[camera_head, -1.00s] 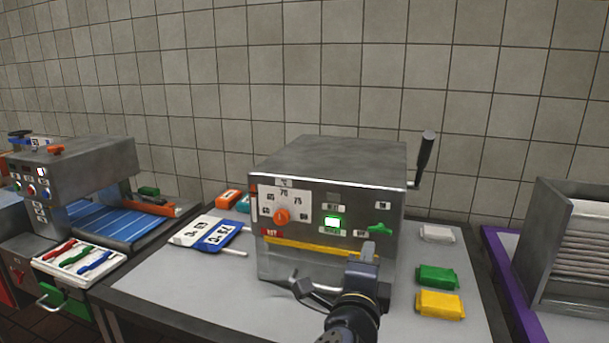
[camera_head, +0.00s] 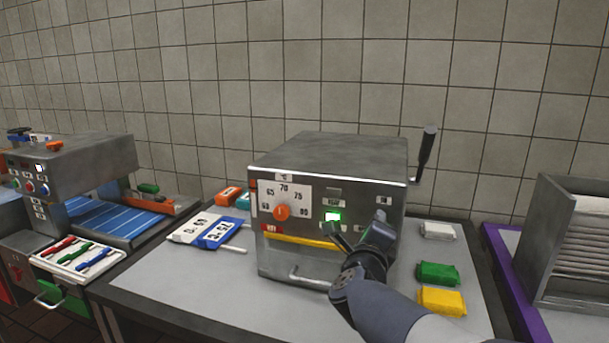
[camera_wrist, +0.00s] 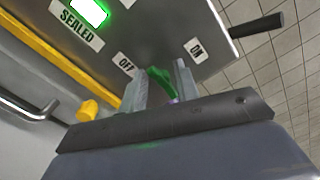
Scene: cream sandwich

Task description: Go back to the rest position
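My gripper (camera_head: 358,226) is in front of the lower right of the metal sealing machine's front panel (camera_head: 408,200). Its two fingers are apart. In the wrist view my gripper (camera_wrist: 160,88) shows a gap between the fingers, with a green switch (camera_wrist: 160,78) seen in it, between the OFF and ON labels. I cannot tell whether a finger touches the switch. The gripper hides the switch in the head view. A green lamp (camera_head: 333,216) is lit above the SEALED label (camera_wrist: 76,22).
The machine has an orange dial (camera_head: 282,212), a side lever (camera_head: 427,153) and a front handle (camera_head: 310,280). White, green (camera_head: 437,273) and yellow (camera_head: 441,300) blocks lie at right. Cards (camera_head: 215,231) lie at left. A purple-edged tray (camera_head: 497,258) stands far right.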

